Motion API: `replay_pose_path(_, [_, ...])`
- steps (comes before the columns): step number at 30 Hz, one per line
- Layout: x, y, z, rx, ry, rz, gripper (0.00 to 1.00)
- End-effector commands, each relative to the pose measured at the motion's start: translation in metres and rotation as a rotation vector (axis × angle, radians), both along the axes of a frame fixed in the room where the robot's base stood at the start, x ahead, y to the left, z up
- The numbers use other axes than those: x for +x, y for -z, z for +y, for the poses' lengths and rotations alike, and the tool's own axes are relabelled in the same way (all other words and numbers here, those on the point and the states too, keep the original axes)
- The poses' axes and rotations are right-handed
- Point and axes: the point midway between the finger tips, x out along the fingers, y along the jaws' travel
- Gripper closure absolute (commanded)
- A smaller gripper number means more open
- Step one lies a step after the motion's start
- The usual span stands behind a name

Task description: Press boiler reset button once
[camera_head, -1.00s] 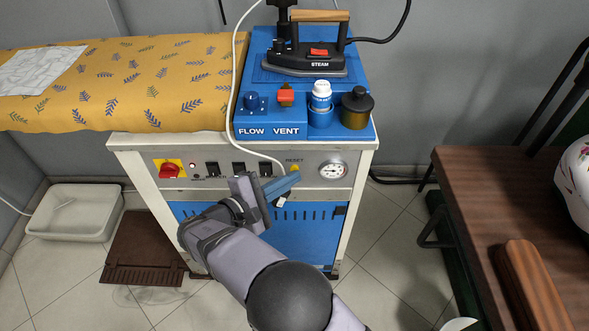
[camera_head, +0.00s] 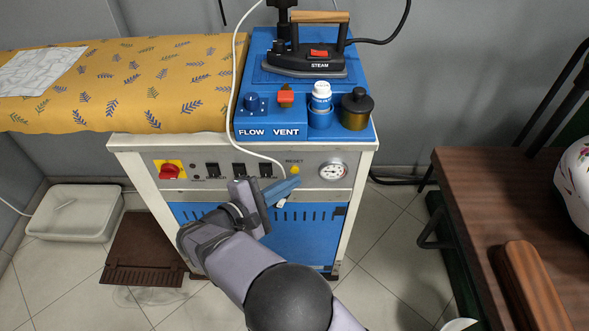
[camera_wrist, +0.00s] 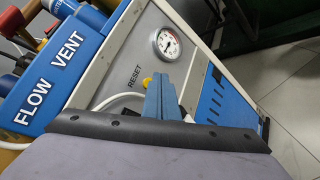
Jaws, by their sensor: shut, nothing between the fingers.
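The yellow reset button (camera_head: 295,170) sits under the RESET label on the grey front panel (camera_head: 312,184) of the boiler, left of the round gauge (camera_head: 332,171). My gripper (camera_head: 298,181) is shut and empty, its blue fingertips just below the button in the head view. In the wrist view the button (camera_wrist: 147,82) shows just beyond and left of the fingertips (camera_wrist: 160,80). A small gap shows between tips and button in the head view. The button's depth of travel cannot be told.
A red rotary switch (camera_head: 171,171) and black rocker switches (camera_head: 239,170) are on the same panel. A white hose (camera_head: 236,80) hangs across the front. The iron (camera_head: 305,58) stands on top. A brown bench (camera_head: 470,190) is at the right.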

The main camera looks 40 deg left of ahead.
Motion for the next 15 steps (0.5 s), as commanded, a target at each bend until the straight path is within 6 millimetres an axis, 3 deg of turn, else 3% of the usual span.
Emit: replay_pose_path(15, [-0.0045,-0.0003,-0.004,0.0,0.0,0.0,1.0])
